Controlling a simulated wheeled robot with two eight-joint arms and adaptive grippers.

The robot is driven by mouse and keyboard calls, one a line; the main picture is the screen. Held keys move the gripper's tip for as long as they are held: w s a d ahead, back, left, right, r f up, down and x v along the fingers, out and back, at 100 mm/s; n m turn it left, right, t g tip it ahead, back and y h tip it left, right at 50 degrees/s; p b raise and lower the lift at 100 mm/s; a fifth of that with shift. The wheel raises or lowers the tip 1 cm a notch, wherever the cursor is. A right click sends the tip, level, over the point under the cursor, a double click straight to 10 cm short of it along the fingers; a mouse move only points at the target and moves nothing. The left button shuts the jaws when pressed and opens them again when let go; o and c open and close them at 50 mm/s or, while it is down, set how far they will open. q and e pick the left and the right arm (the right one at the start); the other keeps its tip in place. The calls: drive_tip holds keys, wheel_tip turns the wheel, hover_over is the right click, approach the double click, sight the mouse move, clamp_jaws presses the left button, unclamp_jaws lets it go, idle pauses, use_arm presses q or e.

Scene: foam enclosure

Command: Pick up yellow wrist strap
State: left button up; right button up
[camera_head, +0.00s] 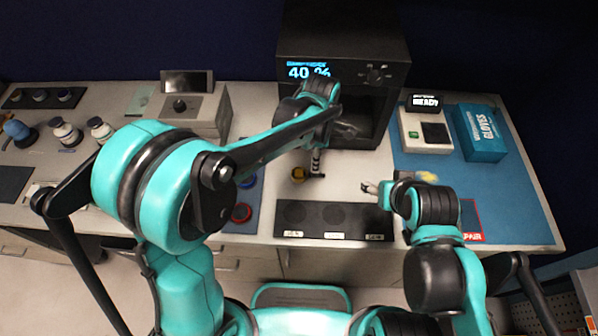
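A small yellow item (427,177), which looks like the wrist strap, lies on the blue mat (520,205) at the right. My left arm reaches across to the dark oven-like box.
The black box (345,40) reading 40 % stands at the back. A blue gloves box (480,133) and a device reading READY (425,130) stand behind the yellow item. A dark yellow round thing (298,175) and a black tray (333,221) are at the middle.

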sight(308, 175)
use_arm(q)
drive_tip(key=f, duration=0.2)
drive_tip(key=f+b, duration=0.1)
drive_tip(key=f, duration=0.1)
drive_tip(key=f+b, duration=0.1)
drive_tip(key=f, duration=0.1)
drive_tip(key=shift+s, duration=0.35)
drive_tip(key=shift+f, duration=0.2)
clamp_jaws()
